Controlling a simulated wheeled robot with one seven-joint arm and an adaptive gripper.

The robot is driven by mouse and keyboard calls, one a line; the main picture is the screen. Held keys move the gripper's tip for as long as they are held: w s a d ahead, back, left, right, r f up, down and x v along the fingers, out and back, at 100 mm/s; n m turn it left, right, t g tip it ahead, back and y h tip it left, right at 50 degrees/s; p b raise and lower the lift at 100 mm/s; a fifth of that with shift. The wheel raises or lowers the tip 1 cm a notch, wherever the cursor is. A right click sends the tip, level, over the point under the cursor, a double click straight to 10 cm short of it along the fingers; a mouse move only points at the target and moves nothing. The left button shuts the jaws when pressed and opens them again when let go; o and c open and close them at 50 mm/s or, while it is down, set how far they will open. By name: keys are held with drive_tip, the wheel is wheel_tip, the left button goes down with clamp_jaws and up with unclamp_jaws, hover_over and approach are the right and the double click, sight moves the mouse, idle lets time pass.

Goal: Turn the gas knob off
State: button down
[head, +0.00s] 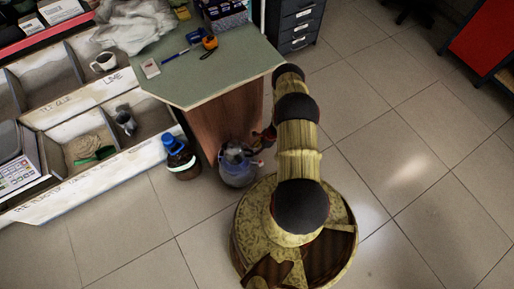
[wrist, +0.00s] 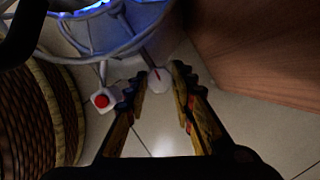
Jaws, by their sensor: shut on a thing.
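The gas heater (head: 238,172) is a small round grey-blue appliance on the floor beside the counter, with a wire guard on top. In the wrist view its wire guard (wrist: 75,48) shows at the upper left, with a blue glow (wrist: 92,5) inside at the top edge. The white gas knob (wrist: 160,87) has a red mark line near its top. My gripper (wrist: 156,80) is shut on the knob, one finger on each side. In the head view my gripper (head: 264,137) is at the heater's upper right, partly hidden by my arm.
A white box with a red button (wrist: 101,101) sticks out left of the knob. The counter's wooden side (wrist: 255,45) stands close on the right. Open tiled floor (head: 400,170) lies to the right.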

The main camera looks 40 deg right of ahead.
drive_tip(key=m+p, duration=0.1)
drive_tip(key=m, duration=0.1)
drive_tip(key=m+h+p, duration=0.1)
drive_tip(key=m+t+h+p, duration=0.1)
drive_tip(key=m, duration=0.1)
drive_tip(key=shift+s+a+r+m, duration=0.1)
drive_tip(key=shift+s+a+m, duration=0.1)
drive_tip(key=shift+a+m, duration=0.1)
drive_tip(key=m+h+p, duration=0.2)
drive_tip(key=m, duration=0.4)
drive_tip(key=shift+m, duration=0.3)
drive_tip(key=c, duration=1.6)
unclamp_jaws()
drive_tip(key=shift+w, duration=0.1)
drive_tip(key=shift+o, duration=0.3)
